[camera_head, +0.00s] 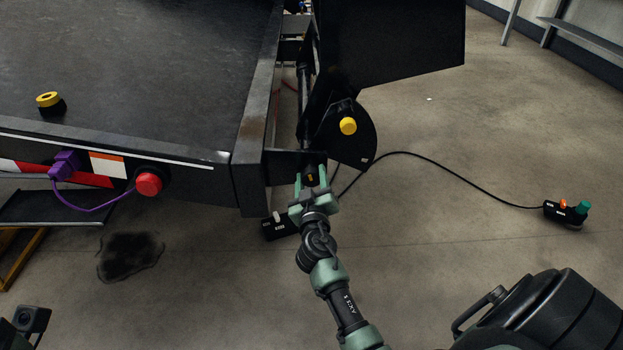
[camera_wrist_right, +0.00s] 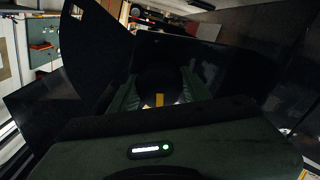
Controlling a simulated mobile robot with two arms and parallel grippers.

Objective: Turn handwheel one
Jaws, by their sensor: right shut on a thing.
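My right gripper (camera_head: 311,180) is at the corner of the black trailer frame, its two green fingers on either side of a dark round part with a yellow mark (camera_head: 310,177). In the right wrist view the fingers (camera_wrist_right: 160,90) are shut on this dark round part (camera_wrist_right: 158,82), and the yellow mark shows between them. It may be handwheel one; no label can be read, and the fingers hide part of it. My left gripper does not show.
A yellow knob (camera_head: 348,126) sits on a black plate just above. A red knob (camera_head: 149,184) and a purple plug (camera_head: 66,164) are on the trailer's edge. A black cable runs to a small control box (camera_head: 566,213) on the floor. Open floor lies to the right.

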